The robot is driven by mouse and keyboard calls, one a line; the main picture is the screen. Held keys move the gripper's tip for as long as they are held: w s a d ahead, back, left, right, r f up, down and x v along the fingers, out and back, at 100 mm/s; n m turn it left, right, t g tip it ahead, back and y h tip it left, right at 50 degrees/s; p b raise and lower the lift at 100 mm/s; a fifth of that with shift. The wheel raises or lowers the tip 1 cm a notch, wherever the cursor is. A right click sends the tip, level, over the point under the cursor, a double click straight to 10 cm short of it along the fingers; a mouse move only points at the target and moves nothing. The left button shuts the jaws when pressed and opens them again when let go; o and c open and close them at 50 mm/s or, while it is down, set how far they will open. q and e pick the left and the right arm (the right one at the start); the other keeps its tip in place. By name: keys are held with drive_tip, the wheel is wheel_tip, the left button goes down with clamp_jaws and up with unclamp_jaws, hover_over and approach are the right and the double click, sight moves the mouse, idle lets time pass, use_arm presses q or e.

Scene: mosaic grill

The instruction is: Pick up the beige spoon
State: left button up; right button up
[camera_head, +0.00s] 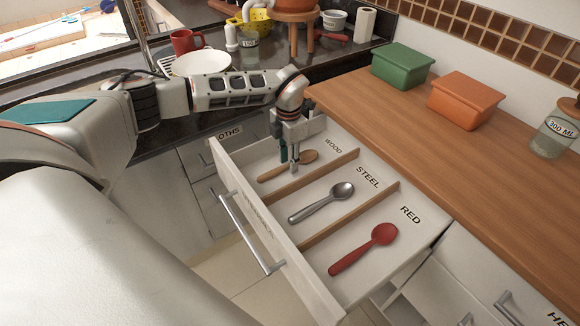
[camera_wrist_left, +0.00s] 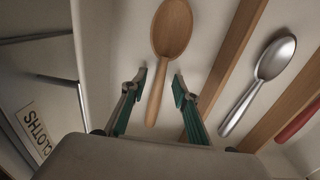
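The beige wooden spoon (camera_head: 288,166) lies in the WOOD compartment of the open drawer, its bowl toward the back right. In the left wrist view the spoon (camera_wrist_left: 171,32) points its handle down between my fingers. My left gripper (camera_head: 290,164) is over this compartment, with its fingers pointing down at the spoon. In the left wrist view the left gripper (camera_wrist_left: 158,84) is open, one finger on each side of the handle, with gaps to it. I cannot tell how high the fingertips are above the drawer floor. My right gripper is not in view.
The drawer (camera_head: 276,225) has wooden dividers. A steel spoon (camera_head: 322,202) and a red spoon (camera_head: 364,249) lie in neighbouring compartments. A green box (camera_head: 403,65), an orange box (camera_head: 465,99) and a jar (camera_head: 556,130) stand on the wooden counter (camera_head: 400,125). A divider (camera_wrist_left: 224,75) runs close to my right-hand finger.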

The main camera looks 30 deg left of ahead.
use_arm(q)
drive_tip(key=shift+f, duration=0.3)
drive_tip(key=shift+r, duration=0.1)
clamp_jaws()
